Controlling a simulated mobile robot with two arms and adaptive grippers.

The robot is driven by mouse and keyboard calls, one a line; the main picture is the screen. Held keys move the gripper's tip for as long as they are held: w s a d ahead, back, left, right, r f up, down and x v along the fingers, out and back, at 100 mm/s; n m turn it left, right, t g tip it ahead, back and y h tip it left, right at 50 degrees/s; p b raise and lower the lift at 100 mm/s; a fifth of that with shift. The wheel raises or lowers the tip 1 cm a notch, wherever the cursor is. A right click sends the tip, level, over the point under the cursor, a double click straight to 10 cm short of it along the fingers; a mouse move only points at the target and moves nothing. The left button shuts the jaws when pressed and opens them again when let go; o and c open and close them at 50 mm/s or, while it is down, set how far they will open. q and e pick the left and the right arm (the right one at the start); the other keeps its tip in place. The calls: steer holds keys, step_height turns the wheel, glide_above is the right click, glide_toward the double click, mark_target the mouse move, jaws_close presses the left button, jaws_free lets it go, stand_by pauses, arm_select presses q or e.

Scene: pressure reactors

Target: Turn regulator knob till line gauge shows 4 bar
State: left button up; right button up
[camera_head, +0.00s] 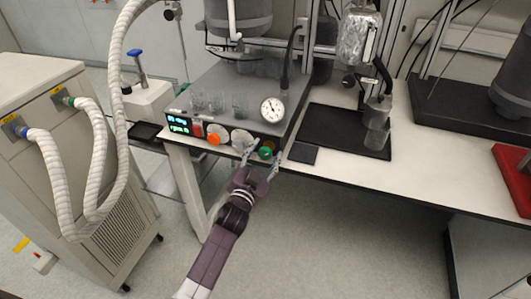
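The round white line gauge (271,109) stands at the front right of a grey bench unit; its needle is too small to read. On the unit's front panel, a green knob (265,153) sits at the right end below the gauge and an orange knob (213,139) further left. My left gripper (262,157) is at the right part of the panel, its fingers spread, one on each side of the green knob. I cannot tell whether either finger touches the knob. No label shows which knob is the regulator. My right gripper is not in view.
Several glass beakers (240,106) stand on the unit. A black mat (340,135) lies to the right, with glassware at its right. A beige cabinet (60,160) with white hoses stands at left. The floor before the bench is clear.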

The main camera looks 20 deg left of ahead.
arm_select(q)
steer(key=s, duration=1.2)
steer(key=shift+a, duration=0.2)
steer(key=s+f+g, duration=0.3)
steer(key=s+f, duration=0.1)
steer(key=f, duration=0.7)
steer(key=s+d+f+n+g, duration=0.15)
steer(key=s+f, duration=0.35)
steer(key=f, duration=0.7)
steer(key=s+f+g, duration=0.4)
steer(key=f, duration=0.7)
steer(key=s+a+f+g, duration=0.1)
steer(key=s+f+g, duration=0.1)
steer(key=s+f, duration=0.5)
steer(key=s+a+f+n+g, duration=0.1)
steer(key=s+f, duration=0.6)
steer(key=s, duration=1)
steer(key=s+a+f+g, duration=0.2)
steer(key=s+f+g, duration=0.3)
steer(key=s, duration=0.6)
step_height(320, 180, down, 2)
steer(key=shift+s+a+y, duration=0.3)
steer(key=shift+s+a, duration=0.1)
steer(key=shift+a+g, duration=0.1)
steer(key=shift+g, duration=0.15)
